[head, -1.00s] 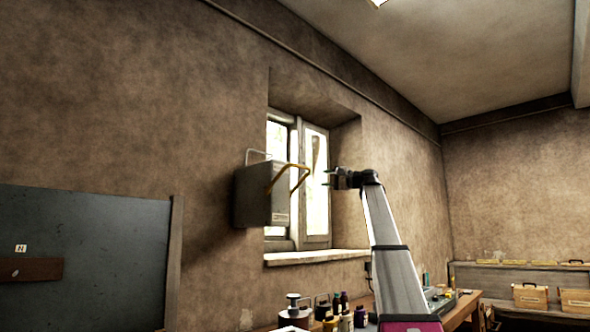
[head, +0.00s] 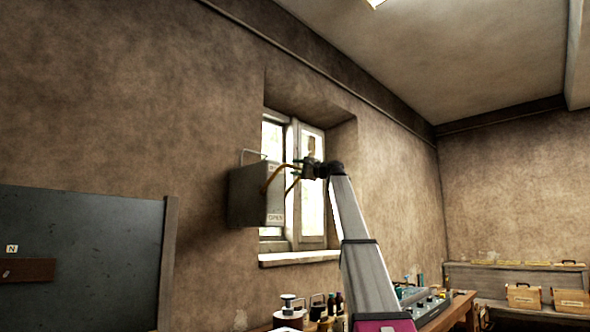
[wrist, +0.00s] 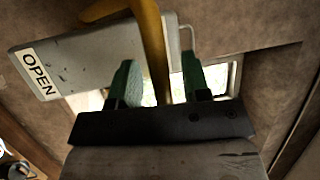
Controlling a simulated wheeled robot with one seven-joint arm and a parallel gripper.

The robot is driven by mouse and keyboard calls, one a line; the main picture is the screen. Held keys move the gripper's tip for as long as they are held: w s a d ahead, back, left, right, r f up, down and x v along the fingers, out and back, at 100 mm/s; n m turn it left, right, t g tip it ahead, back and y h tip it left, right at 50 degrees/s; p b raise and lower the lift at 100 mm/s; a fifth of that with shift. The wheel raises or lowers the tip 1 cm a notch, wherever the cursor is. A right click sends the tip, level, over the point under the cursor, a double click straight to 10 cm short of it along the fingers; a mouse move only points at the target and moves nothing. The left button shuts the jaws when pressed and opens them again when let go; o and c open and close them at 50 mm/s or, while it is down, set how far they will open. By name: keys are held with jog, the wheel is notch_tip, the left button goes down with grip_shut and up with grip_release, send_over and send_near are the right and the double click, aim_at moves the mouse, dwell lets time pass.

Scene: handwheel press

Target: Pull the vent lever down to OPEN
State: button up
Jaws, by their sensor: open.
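The vent lever (head: 271,178) is a yellow bent bar on a grey metal box (head: 243,196) on the wall by the window. It sticks out from the box, angled up. An OPEN label (head: 275,218) is low on the box's face; it also shows in the wrist view (wrist: 36,74). My gripper (head: 307,166) is at the lever's outer end, which it partly hides. In the wrist view the yellow bar (wrist: 152,45) passes between the two green fingers of my gripper (wrist: 159,80). The jaws are open, with gaps on both sides of the bar.
The window (head: 312,215) stands in a recess behind the box, with a sill (head: 300,257) below. Several bottles (head: 325,303) stand on a bench beneath. A dark panel (head: 80,250) is at the left. The air below the lever looks clear down to the sill.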

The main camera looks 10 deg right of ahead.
jog(key=shift+w+a, duration=0.1)
jog(key=shift+a, duration=0.05)
grip_shut()
jog(key=shift+s+f+y, duration=0.3)
jog(key=shift+s+f, duration=0.05)
jog(key=shift+f, duration=0.2)
notch_tip(320, 180, down, 18)
jog(key=n+y, duration=0.6)
jog(key=y, duration=0.1)
jog(key=shift+w+f+g+y, duration=0.25)
jog(key=shift+w+g+y, duration=0.05)
jog(key=shift+w, duration=0.15)
jog(key=shift+a, duration=0.1)
grip_release()
